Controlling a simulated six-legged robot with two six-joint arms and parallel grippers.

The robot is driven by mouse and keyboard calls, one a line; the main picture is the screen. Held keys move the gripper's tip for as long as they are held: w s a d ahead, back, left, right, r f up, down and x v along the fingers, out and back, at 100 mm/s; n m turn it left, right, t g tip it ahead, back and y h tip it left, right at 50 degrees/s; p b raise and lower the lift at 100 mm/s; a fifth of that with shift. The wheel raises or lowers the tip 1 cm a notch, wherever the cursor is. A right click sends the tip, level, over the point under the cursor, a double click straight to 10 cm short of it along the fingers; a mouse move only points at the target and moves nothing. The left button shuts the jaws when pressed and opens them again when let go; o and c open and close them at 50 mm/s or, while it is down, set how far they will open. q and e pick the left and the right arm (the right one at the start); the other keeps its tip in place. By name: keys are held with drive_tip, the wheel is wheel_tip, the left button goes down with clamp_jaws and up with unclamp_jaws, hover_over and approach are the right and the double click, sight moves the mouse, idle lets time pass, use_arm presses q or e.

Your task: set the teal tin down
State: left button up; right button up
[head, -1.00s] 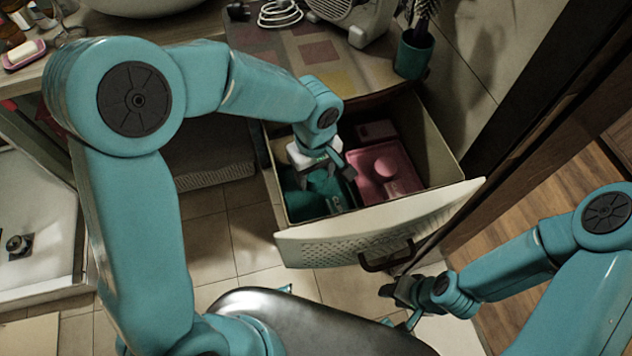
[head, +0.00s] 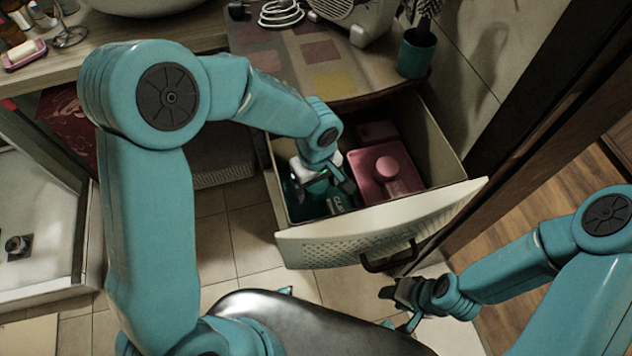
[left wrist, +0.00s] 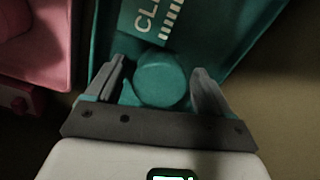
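The teal tin (head: 338,204) is inside the open drawer, at its left side, partly hidden under my left gripper. In the left wrist view the tin (left wrist: 225,30) shows a pale printed label and a round teal knob (left wrist: 161,80). My left gripper (head: 343,180) is over the tin. In the left wrist view its fingers (left wrist: 158,82) stand apart on either side of the knob, with a narrow gap visible. Whether the tin rests on the drawer floor is hidden. My right gripper (head: 388,293) is outside the drawer, in front of it; its fingers are too small to read.
A pink tin (head: 372,160) with a round knob lies beside the teal tin in the drawer (head: 440,140). The drawer front (head: 340,238) has a dark handle. Above it, the counter (head: 300,65) holds a teal cup (head: 415,55) with a brush, a heater and a cable.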

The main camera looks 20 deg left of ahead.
use_arm(q)
drive_tip(key=shift+w+r, duration=0.1)
drive_tip(key=shift+r, duration=0.4)
wheel_tip(320, 180, up, 11)
drive_tip(key=p, duration=0.1)
drive_tip(key=shift+r, duration=0.15)
